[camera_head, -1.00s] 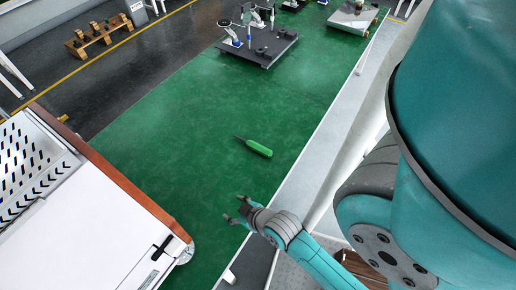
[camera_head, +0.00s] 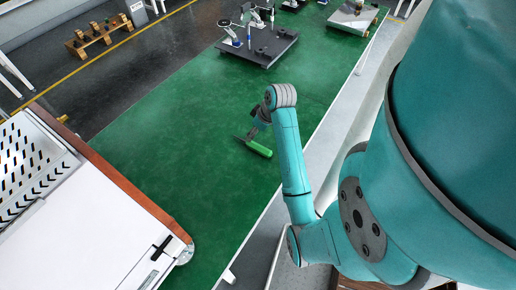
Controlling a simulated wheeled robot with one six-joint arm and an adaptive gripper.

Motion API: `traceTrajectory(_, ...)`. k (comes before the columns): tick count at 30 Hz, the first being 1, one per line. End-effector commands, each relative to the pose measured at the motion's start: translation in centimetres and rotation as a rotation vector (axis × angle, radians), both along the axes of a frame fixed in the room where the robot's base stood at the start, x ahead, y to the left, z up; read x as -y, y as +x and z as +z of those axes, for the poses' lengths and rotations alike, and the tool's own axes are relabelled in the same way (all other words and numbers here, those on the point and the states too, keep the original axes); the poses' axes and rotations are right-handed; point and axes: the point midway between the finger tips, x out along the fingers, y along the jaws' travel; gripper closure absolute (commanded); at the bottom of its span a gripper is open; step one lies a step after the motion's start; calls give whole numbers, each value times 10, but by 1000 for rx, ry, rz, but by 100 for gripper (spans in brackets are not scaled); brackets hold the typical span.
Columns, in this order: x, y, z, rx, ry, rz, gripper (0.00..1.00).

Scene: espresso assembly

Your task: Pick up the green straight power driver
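The green straight power driver (camera_head: 260,149) lies on the green work surface near the middle of the head view, its dark tip pointing to the upper left. My gripper (camera_head: 250,133) is at the driver, by the join of its dark tip and green body, pointing down. The wrist and forearm hide most of the gripper from above. I cannot tell whether its fingers are open or shut, or whether they touch the driver.
A dark platform with fixtures (camera_head: 262,52) stands at the back of the green surface (camera_head: 185,130). A white cabinet with a brown edge (camera_head: 130,185) is at the left. A wooden rack (camera_head: 98,38) stands far left. The green area left of the driver is clear.

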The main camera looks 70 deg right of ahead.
Motion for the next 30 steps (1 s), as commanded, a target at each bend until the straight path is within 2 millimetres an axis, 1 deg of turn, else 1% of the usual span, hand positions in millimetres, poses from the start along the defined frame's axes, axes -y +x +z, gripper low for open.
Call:
traceTrajectory(2, 3, 0, -3, -4, 4, 2, 36)
traceTrajectory(10, 6, 15, -38, -5, 5, 4, 36)
traceTrajectory(12, 7, 17, -44, -5, 5, 4, 36)
traceTrajectory(17, 8, 20, -52, -4, 4, 2, 36)
traceTrajectory(25, 12, 32, -85, -5, 5, 4, 36)
traceTrajectory(30, 14, 37, -97, -4, 3, 2, 36)
